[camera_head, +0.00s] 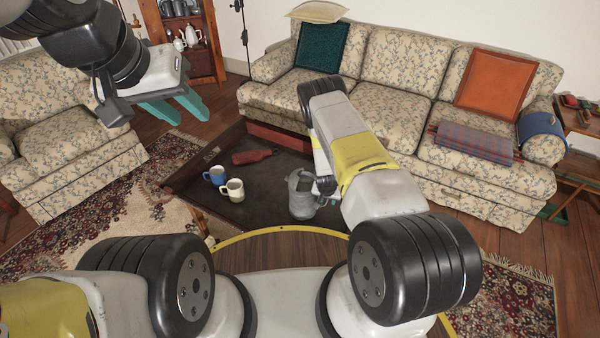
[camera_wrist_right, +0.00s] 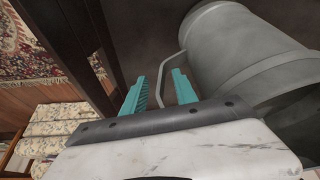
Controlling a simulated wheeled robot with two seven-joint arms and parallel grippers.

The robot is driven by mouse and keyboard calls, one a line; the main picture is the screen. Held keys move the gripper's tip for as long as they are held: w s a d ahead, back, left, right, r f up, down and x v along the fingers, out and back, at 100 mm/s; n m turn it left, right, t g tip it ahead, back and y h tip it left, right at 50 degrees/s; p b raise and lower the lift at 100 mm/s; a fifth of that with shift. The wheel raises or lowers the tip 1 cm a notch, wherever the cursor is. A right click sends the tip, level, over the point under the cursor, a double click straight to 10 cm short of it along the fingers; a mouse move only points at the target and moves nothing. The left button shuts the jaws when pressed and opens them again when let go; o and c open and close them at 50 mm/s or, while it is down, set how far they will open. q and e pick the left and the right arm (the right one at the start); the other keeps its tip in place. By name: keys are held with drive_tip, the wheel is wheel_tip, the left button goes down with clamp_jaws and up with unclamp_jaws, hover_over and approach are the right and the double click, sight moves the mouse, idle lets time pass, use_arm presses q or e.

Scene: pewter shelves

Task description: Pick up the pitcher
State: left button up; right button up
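The grey metal pitcher (camera_head: 301,203) stands on the dark tray-like table in the head view, partly behind my right arm. In the right wrist view the pitcher (camera_wrist_right: 240,55) fills the upper right, and its handle (camera_wrist_right: 159,85) shows between the two teal fingers of my right gripper (camera_wrist_right: 158,88). The fingers are apart, with gaps beside the handle; whether either touches it I cannot tell. In the head view my right gripper is mostly hidden by its arm. My left gripper (camera_head: 180,106) is open and empty, raised at the upper left, far from the pitcher.
A blue mug (camera_head: 215,175), a cream mug (camera_head: 233,190) and a dark red bottle (camera_head: 252,156) are on the low table (camera_head: 270,195), left of the pitcher. The table has a raised rim. A floral sofa (camera_head: 395,75) stands behind it and an armchair (camera_head: 65,140) at left.

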drive_tip(key=shift+c, duration=0.4)
clamp_jaws()
idle(0.9)
drive_tip(key=shift+w+r, duration=0.1)
drive_tip(key=shift+w, duration=0.1)
